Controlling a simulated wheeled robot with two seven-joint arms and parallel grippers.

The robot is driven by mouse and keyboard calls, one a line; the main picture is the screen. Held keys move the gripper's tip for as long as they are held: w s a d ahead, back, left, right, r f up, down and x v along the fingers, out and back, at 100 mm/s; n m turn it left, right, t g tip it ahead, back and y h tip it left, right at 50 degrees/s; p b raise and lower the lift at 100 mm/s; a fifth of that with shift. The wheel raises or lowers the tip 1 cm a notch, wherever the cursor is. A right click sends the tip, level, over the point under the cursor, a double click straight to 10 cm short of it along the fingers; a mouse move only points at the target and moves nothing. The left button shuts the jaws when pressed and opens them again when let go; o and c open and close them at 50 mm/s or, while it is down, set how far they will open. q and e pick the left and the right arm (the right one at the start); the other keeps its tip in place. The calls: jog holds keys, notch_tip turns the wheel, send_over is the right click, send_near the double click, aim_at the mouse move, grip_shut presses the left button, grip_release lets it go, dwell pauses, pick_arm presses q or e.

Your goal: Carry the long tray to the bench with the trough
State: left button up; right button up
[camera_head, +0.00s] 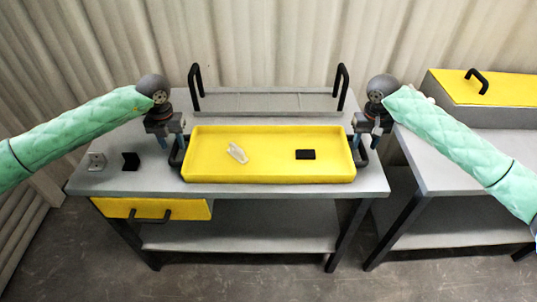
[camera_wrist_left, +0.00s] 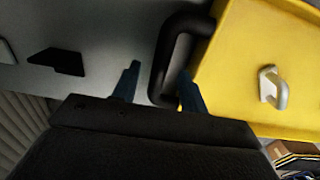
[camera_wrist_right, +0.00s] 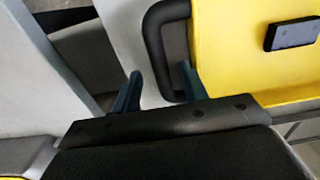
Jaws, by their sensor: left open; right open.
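The long yellow tray (camera_head: 270,172) lies on the grey bench, with a black handle at each short end.
Behind the tray stands a grey rack or lid (camera_head: 265,102) with two upright black handles. A grey piece (camera_head: 96,160) and a black piece (camera_head: 131,161) lie at the bench's left. A yellow drawer (camera_head: 180,209) hangs below. A second bench (camera_head: 455,165) at right carries a yellow-lidded box (camera_head: 490,88).

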aim_at(174, 148)
pick_arm(q)
jog(key=shift+f, duration=1.95)
pick_arm(e)
jog(key=shift+f, duration=1.95)
pick_arm(q)
grip_shut()
pick_arm(e)
grip_shut()
